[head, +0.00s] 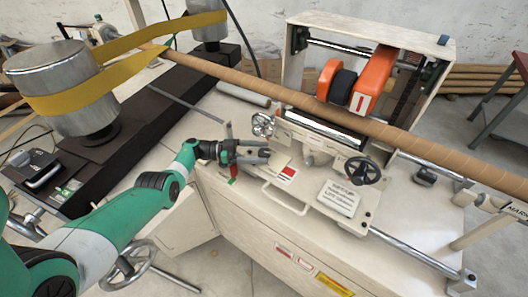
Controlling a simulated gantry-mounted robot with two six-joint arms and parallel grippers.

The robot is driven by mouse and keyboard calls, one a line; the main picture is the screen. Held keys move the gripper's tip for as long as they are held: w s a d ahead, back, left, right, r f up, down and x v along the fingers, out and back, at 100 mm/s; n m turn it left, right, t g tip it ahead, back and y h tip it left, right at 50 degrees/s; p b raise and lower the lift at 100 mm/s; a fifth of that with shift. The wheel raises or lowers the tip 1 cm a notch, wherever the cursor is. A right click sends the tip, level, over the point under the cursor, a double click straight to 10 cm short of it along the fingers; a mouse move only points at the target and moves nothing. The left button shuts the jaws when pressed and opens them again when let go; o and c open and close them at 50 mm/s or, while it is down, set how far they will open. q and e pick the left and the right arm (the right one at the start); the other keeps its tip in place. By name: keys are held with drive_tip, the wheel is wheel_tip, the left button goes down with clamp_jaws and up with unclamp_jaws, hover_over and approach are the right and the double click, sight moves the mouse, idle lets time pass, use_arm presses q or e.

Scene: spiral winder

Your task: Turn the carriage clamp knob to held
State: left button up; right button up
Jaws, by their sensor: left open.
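The carriage (345,150) sits on the cream machine bed, under the long brown tube. Its front carries a black handwheel (362,171) at the right, a small silver handwheel (263,125) at the left, and a pale round part (314,157) between them. I cannot tell for sure which of these is the clamp knob, nor read its setting. My left gripper (266,154) is open, to the left of the pale round part and just below the silver handwheel. It appears empty; its fingertips are small in view. My right gripper is not in view.
The brown tube (290,97) runs diagonally above the carriage. An orange unit (374,78) stands behind it. A white text plate (338,198) and a red-and-white label (288,173) lie near the carriage front. Steel drums with a yellow belt (75,104) stand at the left.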

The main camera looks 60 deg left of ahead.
use_arm(q)
drive_tip(key=b+v, duration=0.1)
drive_tip(key=v, duration=0.9)
